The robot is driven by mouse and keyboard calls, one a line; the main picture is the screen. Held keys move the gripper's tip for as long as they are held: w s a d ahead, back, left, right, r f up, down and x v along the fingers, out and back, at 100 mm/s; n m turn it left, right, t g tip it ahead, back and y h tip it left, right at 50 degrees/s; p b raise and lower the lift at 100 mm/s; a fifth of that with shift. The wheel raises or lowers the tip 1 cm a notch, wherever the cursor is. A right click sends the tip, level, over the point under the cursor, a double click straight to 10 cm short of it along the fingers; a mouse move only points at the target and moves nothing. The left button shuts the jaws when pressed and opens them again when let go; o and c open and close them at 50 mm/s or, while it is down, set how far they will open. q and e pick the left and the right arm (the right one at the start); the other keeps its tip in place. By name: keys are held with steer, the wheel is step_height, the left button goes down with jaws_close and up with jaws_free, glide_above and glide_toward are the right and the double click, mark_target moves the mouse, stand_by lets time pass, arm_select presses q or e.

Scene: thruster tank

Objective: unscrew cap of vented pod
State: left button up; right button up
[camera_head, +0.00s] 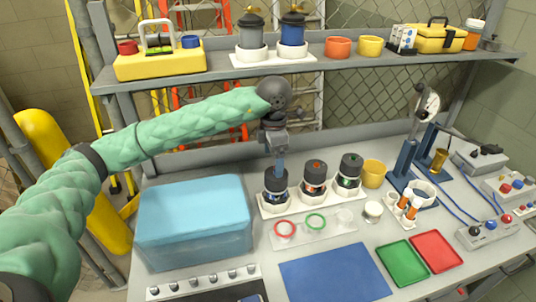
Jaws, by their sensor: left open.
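Three dark-capped pods stand upright in a row in a white holder (312,205) on the bench. The left pod (277,190) is directly under my left gripper (280,172). The middle pod (315,178) has a red mark on its cap, and the right pod (349,172) has a green mark. I cannot tell which pod is the vented one. My left gripper points down and is open, with its fingertips at the top of the left pod's cap. Whether they touch the cap is unclear. The gripper hides part of that cap. My right gripper is out of view.
A blue box (194,222) stands left. A blue mat (335,273), green tray (402,263) and red tray (436,252) lie in front. A shelf (215,78) runs above.

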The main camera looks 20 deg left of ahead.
arm_select(q)
steer(key=shift+d+m, duration=0.15)
steer(key=shift+m, duration=1.55)
steer(key=shift+f+p, duration=1.55)
steer(key=shift+f, duration=2.3)
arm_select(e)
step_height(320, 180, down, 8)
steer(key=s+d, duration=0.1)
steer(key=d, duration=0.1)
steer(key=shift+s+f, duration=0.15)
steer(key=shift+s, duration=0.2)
arm_select(q)
steer(key=c, duration=1.1)
steer(key=shift+o, duration=1)
steer(key=shift+c, duration=0.6)
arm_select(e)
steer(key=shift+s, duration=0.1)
